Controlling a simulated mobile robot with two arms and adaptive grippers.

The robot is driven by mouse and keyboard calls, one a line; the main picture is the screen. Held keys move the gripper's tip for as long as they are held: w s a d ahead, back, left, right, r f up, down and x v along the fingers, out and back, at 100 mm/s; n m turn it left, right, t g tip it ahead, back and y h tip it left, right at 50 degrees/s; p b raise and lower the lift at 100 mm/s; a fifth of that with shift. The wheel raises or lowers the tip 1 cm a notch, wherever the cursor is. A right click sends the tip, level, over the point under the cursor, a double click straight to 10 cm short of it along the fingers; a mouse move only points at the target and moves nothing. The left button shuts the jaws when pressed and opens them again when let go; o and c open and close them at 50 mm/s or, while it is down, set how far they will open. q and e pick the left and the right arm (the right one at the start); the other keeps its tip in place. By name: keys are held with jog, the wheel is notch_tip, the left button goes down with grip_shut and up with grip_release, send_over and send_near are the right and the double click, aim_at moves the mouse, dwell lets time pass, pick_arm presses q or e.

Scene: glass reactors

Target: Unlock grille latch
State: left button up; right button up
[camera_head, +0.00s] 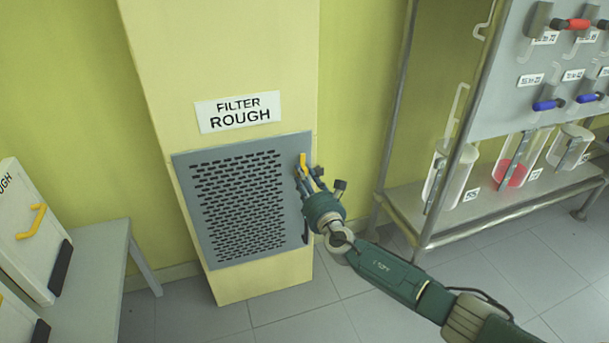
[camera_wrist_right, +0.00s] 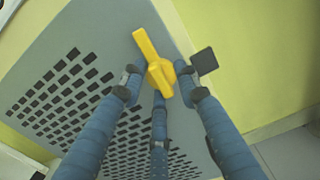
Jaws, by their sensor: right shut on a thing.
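The grey perforated grille (camera_head: 240,200) is set in the pale yellow column under a "FILTER ROUGH" label (camera_head: 238,112). The yellow latch (camera_head: 303,161) is at the grille's upper right edge. My right gripper (camera_head: 309,177) is at the latch, its fingers around the latch's lower part. In the right wrist view the yellow latch (camera_wrist_right: 156,64) stands between the blue fingers of my right gripper (camera_wrist_right: 158,88), which is shut on it. The fingertips partly hide the latch's base. My left gripper is not in view.
A metal rack (camera_head: 440,200) with glass vessels and red and blue valve handles stands at the right. A grey bench (camera_head: 95,265) at the left carries white filter boxes with yellow handles (camera_head: 35,220). The tiled floor before the column is clear.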

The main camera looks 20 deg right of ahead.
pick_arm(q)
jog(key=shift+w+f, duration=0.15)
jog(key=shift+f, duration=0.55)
pick_arm(e)
jog(key=shift+f+n, duration=0.35)
jog(key=shift+n, duration=0.05)
jog(key=o, duration=1.1)
jog(key=shift+o, duration=0.2)
jog(key=shift+d+r, duration=0.1)
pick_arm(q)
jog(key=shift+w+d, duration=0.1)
pick_arm(e)
jog(key=s, duration=0.8)
